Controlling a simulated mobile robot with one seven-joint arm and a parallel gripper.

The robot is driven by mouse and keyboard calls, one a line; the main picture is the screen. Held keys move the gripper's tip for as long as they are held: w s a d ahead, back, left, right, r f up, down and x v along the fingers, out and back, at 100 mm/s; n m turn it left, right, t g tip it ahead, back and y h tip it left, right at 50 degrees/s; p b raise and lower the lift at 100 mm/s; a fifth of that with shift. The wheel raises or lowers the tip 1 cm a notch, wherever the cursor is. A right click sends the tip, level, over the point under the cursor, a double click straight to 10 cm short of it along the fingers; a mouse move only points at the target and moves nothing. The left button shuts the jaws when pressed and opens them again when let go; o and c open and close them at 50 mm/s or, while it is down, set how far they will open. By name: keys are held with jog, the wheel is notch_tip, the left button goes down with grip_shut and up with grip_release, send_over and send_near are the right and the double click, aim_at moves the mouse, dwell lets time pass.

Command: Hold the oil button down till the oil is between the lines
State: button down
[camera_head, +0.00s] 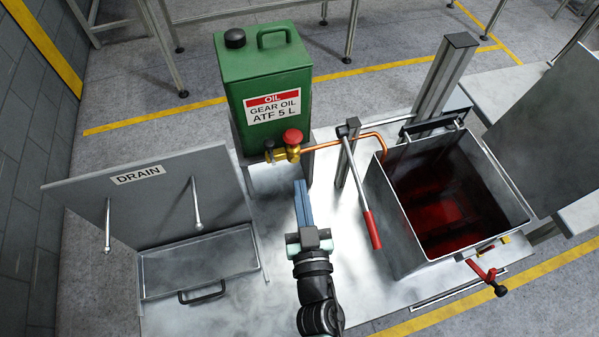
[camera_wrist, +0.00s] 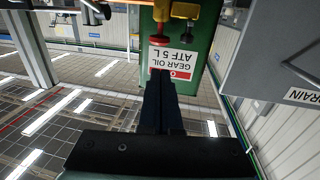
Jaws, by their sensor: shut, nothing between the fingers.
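The red oil button (camera_head: 292,136) sits on a brass valve (camera_head: 275,154) at the front of the green gear oil can (camera_head: 285,85). A copper pipe (camera_head: 345,139) runs from the valve to the open steel tank (camera_head: 385,225). Dark red oil (camera_head: 440,205) shows low inside the tank; I cannot make out any level lines. My gripper (camera_head: 301,184) is shut and empty, its fingers pointing at the valve, and in the head view a gap shows between fingertips and button. In the wrist view the button (camera_wrist: 158,40) appears just beyond the fingertips (camera_wrist: 160,72); contact cannot be told.
A lever with a red grip (camera_head: 370,230) stands between my gripper and the tank. A red-handled valve (camera_head: 485,275) is at the tank's front right. The drain tray (camera_head: 200,240) and its back panel are at the left.

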jog(key=s, duration=0.2)
jog(key=shift+s+d+r, duration=0.1)
jog(key=shift+s+d, duration=0.2)
dwell(0.4)
